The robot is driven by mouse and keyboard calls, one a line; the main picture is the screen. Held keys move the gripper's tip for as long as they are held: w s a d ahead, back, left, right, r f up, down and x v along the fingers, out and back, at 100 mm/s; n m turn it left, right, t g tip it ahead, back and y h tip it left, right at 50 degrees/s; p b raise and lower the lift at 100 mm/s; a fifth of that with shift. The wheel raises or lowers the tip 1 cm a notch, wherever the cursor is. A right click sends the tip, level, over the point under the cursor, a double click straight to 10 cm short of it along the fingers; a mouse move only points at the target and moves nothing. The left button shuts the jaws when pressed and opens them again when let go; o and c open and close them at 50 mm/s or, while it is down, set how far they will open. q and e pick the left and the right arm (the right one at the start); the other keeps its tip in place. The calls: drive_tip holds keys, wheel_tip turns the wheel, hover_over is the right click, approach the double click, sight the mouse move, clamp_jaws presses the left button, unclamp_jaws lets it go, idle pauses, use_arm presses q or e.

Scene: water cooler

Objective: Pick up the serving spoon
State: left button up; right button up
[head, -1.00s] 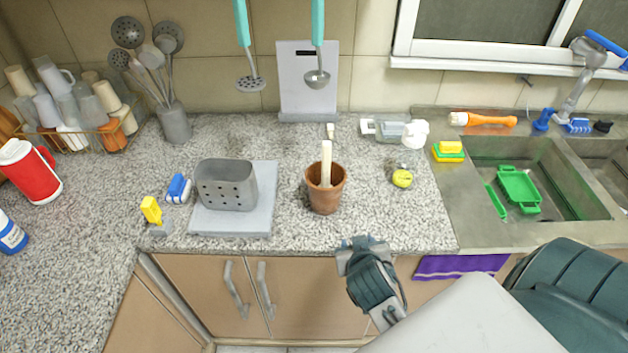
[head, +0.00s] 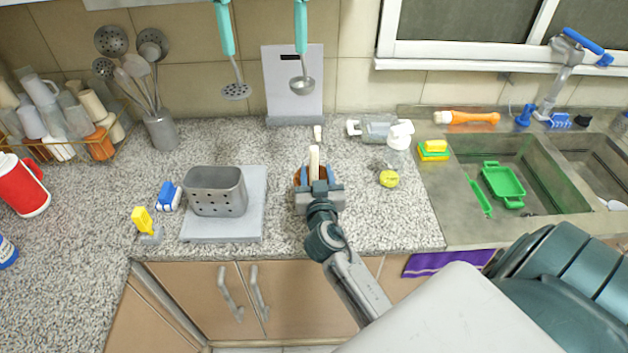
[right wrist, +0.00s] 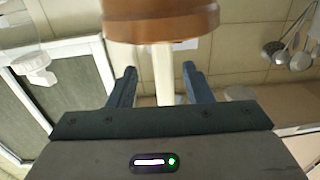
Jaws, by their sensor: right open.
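A pale, upright handle (head: 314,158) stands in a terracotta pot (head: 298,178) on the counter; it may be the serving spoon's, but its lower end is hidden inside the pot. My right gripper (head: 321,184) is open in front of the pot, covering much of it. In the right wrist view, which looks upside down, the handle (right wrist: 163,72) shows between the two blue fingers, with a gap on each side. The pot (right wrist: 160,22) shows at the top there. My left gripper is not in view.
A grey perforated holder (head: 215,190) stands on a grey board (head: 225,230) left of the pot. A slotted spoon (head: 236,90) and a ladle (head: 303,84) hang behind. The sink (head: 545,170) is at right.

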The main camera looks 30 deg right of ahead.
sight(314, 166)
drive_tip(key=p+x, duration=0.1)
drive_tip(key=x, duration=0.1)
drive_tip(key=r+p+x, duration=0.1)
drive_tip(key=p+x, duration=0.1)
drive_tip(key=shift+w+a, duration=0.1)
drive_tip(key=shift+w, duration=0.2)
drive_tip(key=shift+w+d+f+p, duration=0.25)
drive_tip(key=shift+w+f+p, duration=0.05)
drive_tip(key=shift+w+p, duration=0.1)
drive_tip(key=shift+s, duration=0.1)
drive_tip(key=c, duration=0.3)
clamp_jaws()
